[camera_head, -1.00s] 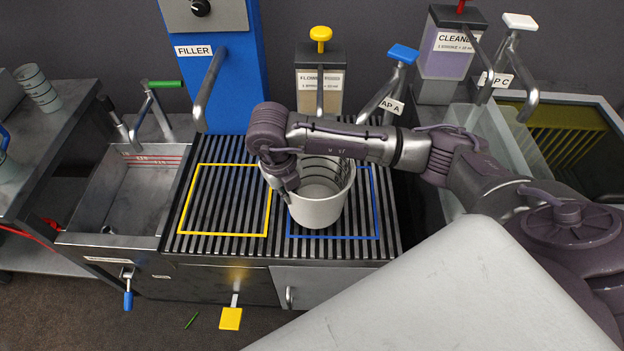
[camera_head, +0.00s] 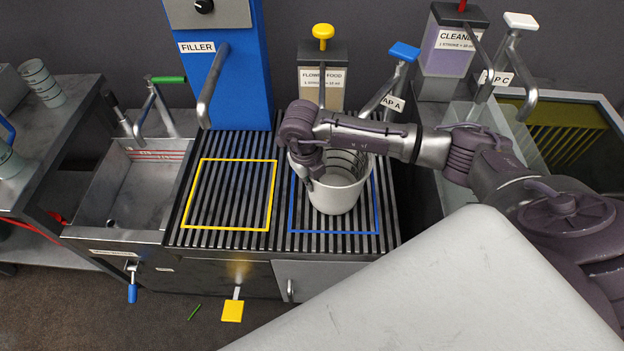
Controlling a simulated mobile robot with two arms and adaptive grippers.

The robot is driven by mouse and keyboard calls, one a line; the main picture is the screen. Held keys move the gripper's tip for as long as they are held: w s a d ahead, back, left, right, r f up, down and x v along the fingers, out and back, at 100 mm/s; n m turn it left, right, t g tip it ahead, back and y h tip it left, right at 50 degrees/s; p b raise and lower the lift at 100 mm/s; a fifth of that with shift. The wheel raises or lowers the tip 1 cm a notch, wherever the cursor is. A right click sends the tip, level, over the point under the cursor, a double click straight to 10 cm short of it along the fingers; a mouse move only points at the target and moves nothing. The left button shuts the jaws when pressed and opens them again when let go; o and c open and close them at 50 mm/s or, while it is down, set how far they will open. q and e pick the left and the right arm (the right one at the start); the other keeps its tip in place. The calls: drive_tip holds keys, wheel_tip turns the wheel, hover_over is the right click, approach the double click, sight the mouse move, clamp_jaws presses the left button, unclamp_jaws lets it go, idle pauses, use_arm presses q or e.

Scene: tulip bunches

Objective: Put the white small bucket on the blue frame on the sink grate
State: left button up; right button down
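The white small bucket (camera_head: 338,198) is upright with dark lines inside. In the head view it appears within the outline of the blue frame (camera_head: 334,233) on the sink grate (camera_head: 282,205); whether its base touches the grate is hard to tell. My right gripper (camera_head: 312,180) is at the bucket's left rim and appears shut on it, one finger outside the wall. My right forearm hides part of the far rim and of the frame. My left gripper is not in view.
A yellow frame (camera_head: 228,229) on the grate at left is empty. Behind stand the blue filler (camera_head: 235,90), the flower food dispenser (camera_head: 322,85) and tap A (camera_head: 385,92). A metal sink (camera_head: 135,190) is at left.

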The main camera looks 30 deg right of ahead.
drive_tip(key=shift+f, duration=0.2)
drive_tip(key=c, duration=1.3)
unclamp_jaws()
drive_tip(key=shift+r, duration=0.15)
drive_tip(key=shift+r, duration=0.25)
drive_tip(key=r, duration=0.4)
drive_tip(key=a+r, duration=0.1)
drive_tip(key=r, duration=0.6)
drive_tip(key=shift+a+r, duration=0.2)
drive_tip(key=shift+r, duration=0.1)
drive_tip(key=shift+f, duration=0.1)
